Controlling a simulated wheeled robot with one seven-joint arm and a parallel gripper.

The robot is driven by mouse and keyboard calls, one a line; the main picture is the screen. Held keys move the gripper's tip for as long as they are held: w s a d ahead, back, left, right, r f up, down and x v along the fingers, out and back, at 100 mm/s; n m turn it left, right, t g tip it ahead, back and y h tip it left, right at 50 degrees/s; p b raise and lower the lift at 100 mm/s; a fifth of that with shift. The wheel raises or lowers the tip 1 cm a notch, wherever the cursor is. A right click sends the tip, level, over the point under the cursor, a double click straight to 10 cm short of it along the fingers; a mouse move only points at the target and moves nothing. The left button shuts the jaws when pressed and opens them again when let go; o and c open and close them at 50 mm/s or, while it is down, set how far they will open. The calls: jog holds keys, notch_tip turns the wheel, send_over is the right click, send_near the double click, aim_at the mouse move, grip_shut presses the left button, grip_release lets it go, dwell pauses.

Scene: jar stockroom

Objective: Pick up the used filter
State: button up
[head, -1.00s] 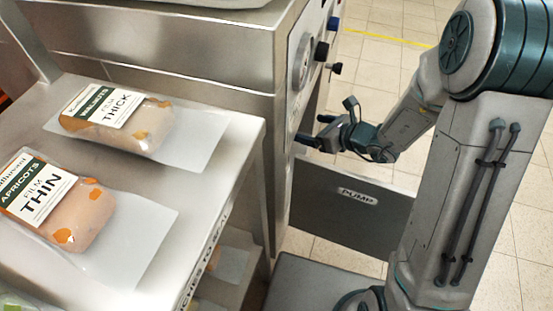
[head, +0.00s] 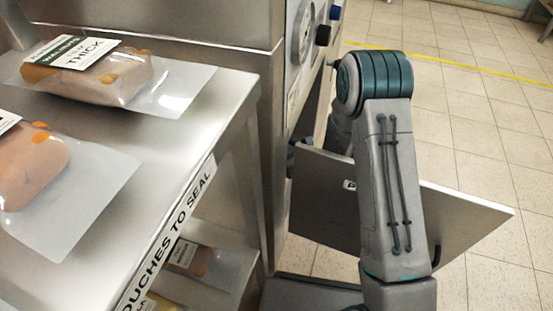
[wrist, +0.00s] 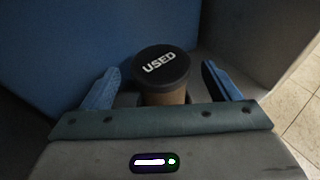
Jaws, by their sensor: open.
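The used filter (wrist: 163,75) is a short upright cylinder with a black cap reading USED and a tan body. It shows in the wrist view, between the two blue fingers of my gripper (wrist: 161,87). The fingers are spread, with a visible gap on each side of the filter. The lower part of the filter is hidden behind the gripper's palm edge. In the head view my gripper and the filter are hidden behind my arm and the grey PUMP panel (head: 325,205).
The PUMP panel stands out from the steel machine (head: 180,60), close beside my arm. Tiled floor (head: 480,110) lies clear at right.

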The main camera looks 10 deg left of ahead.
jog(key=b+x, duration=0.1)
jog(key=x, duration=0.3)
jog(key=shift+s+f+b, duration=0.1)
jog(key=shift+b, duration=0.25)
jog(key=shift+w+a, duration=0.15)
jog(key=shift+w, duration=0.1)
jog(key=c, duration=1.2)
jog(key=shift+o, duration=0.2)
